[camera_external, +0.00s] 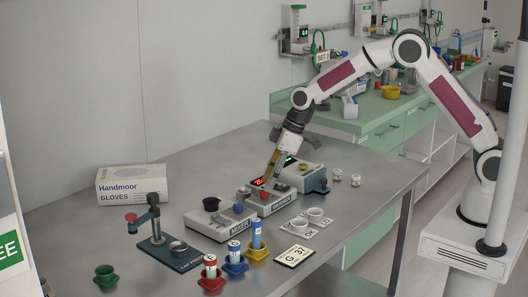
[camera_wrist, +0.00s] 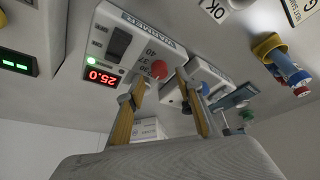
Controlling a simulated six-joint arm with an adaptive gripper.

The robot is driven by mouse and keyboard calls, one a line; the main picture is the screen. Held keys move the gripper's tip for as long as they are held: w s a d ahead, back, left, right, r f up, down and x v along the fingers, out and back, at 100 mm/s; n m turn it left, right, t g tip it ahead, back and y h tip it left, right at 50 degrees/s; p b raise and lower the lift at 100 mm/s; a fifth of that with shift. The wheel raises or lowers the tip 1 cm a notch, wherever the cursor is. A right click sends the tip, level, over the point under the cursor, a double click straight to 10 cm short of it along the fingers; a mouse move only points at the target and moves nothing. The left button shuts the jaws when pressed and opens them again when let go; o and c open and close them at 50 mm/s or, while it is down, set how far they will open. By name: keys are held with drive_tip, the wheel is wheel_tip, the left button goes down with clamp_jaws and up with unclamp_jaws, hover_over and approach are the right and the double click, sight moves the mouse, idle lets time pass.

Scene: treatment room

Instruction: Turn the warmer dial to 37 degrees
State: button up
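The warmer (camera_external: 283,203) is a light grey box in the middle of the metal table. In the wrist view, the warmer (camera_wrist: 128,50) has a red dial (camera_wrist: 147,72) beside printed marks including 40 and 37. Its red display (camera_wrist: 103,76) reads 25.0, and a green light is lit next to it. My gripper (camera_external: 268,182) is above the warmer, pointing down. In the wrist view my gripper (camera_wrist: 161,80) is open, with its two tan fingers apart. The dial appears between the fingertips, closer to the left one; contact cannot be told.
A mixer (camera_external: 222,222) stands left of the warmer and another grey device (camera_external: 305,175) right of it. A glove box (camera_external: 133,185) stands behind left.

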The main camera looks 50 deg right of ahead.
sight(264, 194)
drive_tip(key=shift+x, duration=1.4)
clamp_jaws()
